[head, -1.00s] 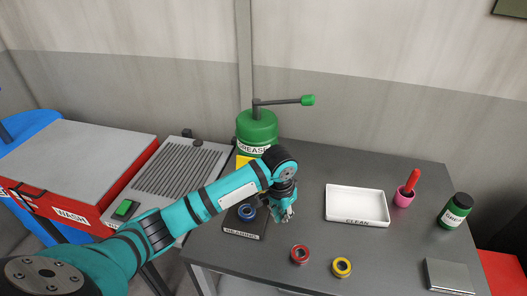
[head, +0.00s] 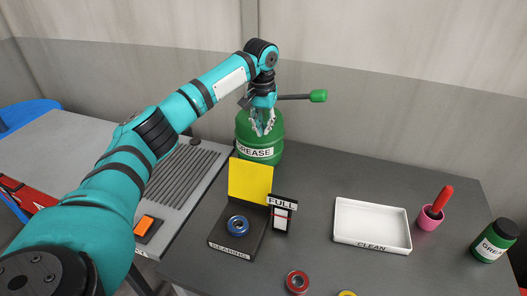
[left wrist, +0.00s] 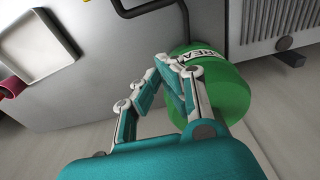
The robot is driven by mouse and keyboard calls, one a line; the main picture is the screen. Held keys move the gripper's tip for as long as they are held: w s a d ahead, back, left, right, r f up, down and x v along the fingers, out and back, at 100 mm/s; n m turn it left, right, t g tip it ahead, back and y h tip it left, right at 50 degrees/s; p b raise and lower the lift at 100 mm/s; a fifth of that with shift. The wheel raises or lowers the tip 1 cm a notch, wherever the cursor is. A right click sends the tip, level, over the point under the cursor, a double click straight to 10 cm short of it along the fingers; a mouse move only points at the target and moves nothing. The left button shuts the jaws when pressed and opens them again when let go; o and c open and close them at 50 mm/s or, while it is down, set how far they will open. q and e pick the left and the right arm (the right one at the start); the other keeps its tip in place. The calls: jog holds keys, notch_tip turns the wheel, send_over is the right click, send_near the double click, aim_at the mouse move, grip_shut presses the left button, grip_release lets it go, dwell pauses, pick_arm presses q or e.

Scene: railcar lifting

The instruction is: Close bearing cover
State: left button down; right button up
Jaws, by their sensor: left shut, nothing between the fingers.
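The bearing cover (head: 250,181) is a yellow plate standing upright at the back of the black base labelled BEARING (head: 228,254). A blue ring bearing (head: 238,225) lies on that base, uncovered. My left gripper (head: 262,132) is shut and empty, pointing down in front of the upper part of the green grease drum (head: 268,154), above and behind the cover. In the left wrist view my fingers (left wrist: 166,62) are closed together beside the green drum (left wrist: 228,92). The cover is not seen in the left wrist view. My right gripper is not in view.
A small black FULL gauge (head: 281,214) stands right of the cover. The drum's lever has a green knob (head: 318,96). A white CLEAN tray (head: 372,226), pink cup (head: 431,218), green jar (head: 495,240) and red ring (head: 297,282) are on the table. An orange switch (head: 147,228) is at left.

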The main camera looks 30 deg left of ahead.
pick_arm(q)
notch_tip(320, 180, down, 9)
jog(key=s+p, duration=0.2)
jog(key=p, duration=0.3)
jog(key=shift+s+d, duration=0.35)
jog(key=shift+d, duration=0.05)
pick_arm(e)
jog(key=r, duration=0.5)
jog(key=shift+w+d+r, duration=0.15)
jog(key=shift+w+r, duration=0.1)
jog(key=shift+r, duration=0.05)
